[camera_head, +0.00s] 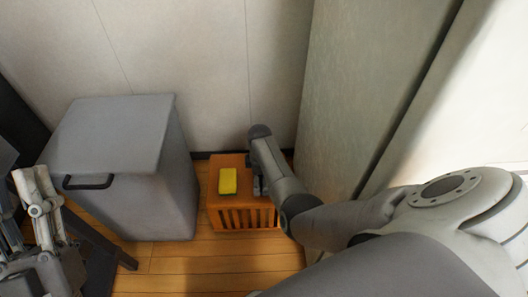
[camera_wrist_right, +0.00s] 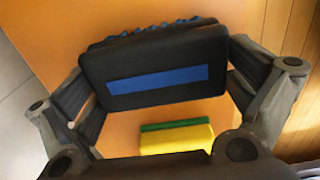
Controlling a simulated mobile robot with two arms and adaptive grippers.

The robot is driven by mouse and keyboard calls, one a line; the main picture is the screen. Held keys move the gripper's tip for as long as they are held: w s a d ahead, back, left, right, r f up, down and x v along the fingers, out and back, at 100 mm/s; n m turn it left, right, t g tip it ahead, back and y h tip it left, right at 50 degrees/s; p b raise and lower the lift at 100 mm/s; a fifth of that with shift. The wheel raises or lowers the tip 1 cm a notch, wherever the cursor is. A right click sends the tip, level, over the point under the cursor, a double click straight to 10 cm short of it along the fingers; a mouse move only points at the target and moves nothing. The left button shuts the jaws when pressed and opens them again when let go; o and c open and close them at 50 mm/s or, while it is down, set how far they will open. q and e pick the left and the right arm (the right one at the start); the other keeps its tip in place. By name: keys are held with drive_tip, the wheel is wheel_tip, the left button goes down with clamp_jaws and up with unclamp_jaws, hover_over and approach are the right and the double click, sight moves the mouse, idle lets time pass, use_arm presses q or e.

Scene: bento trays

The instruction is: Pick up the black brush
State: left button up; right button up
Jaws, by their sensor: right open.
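The black brush (camera_wrist_right: 152,62) shows large in the right wrist view, with a blue stripe on its face and blue bristles along its far edge. It is over the orange wooden top. My right gripper (camera_wrist_right: 166,88) is open, with one finger on each side of the brush; I cannot tell whether they touch it. In the head view my right gripper (camera_head: 258,182) is over the right side of the wooden stand, and my arm hides the brush. My left gripper (camera_head: 38,200) is partly in view at the left edge, away from the stand.
A yellow sponge (camera_head: 227,181) lies on the slatted wooden stand (camera_head: 215,214), beside my right gripper; its green side also shows in the wrist view (camera_wrist_right: 176,138). A grey lidded bin (camera_head: 172,195) stands to the left. Walls close in behind and at right. Bare floor lies in front.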

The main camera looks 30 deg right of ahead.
drive_tip(key=c, duration=0.8)
